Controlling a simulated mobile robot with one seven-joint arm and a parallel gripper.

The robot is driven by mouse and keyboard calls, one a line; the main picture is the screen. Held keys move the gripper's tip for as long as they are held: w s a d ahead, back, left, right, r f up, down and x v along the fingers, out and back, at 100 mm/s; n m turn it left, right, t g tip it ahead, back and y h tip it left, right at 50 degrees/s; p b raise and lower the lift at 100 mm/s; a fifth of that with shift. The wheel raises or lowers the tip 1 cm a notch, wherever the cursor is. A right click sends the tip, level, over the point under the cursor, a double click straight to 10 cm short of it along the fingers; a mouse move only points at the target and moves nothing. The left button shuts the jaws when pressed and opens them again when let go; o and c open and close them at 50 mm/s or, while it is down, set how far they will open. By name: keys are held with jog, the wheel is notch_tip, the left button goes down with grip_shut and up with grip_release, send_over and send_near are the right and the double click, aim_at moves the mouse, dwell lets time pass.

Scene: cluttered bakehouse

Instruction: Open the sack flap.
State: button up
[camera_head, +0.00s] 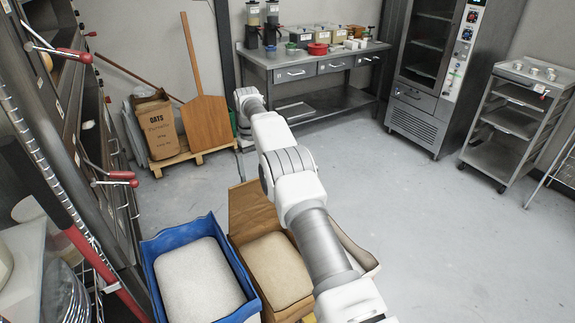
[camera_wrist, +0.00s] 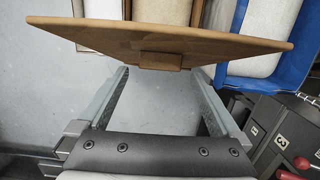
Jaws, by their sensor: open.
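The brown sack stands on the floor in the head view with beige contents (camera_head: 278,268). Its brown flap (camera_head: 250,203) rises at the far side, partly behind my arm. In the wrist view the flap (camera_wrist: 225,46) is a wide tan panel across the top, with a small block-like tab (camera_wrist: 160,61) at its lower edge. My gripper (camera_wrist: 158,76) is open, its fingers on either side of the tab with gaps to both. I cannot tell whether the fingertips touch the flap. In the head view my arm hides much of the sack's right side.
A blue sack (camera_head: 238,262) with white contents stands close on the left. Another sack (camera_head: 357,250) is partly hidden behind my arm. A shelf rack with red-handled levers (camera_head: 122,175) borders the left. Open grey floor (camera_head: 420,220) lies to the right.

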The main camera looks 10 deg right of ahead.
jog(key=s+d+r+b, duration=0.1)
jog(key=s+d+r, duration=0.1)
jog(key=d, duration=0.3)
jog(key=s+d+r+b, duration=0.1)
jog(key=s+d+r, duration=0.2)
jog(key=d+r, duration=0.1)
jog(key=shift+d+r+b, duration=0.25)
jog(key=shift+d+b, duration=0.1)
jog(key=shift+d, duration=0.35)
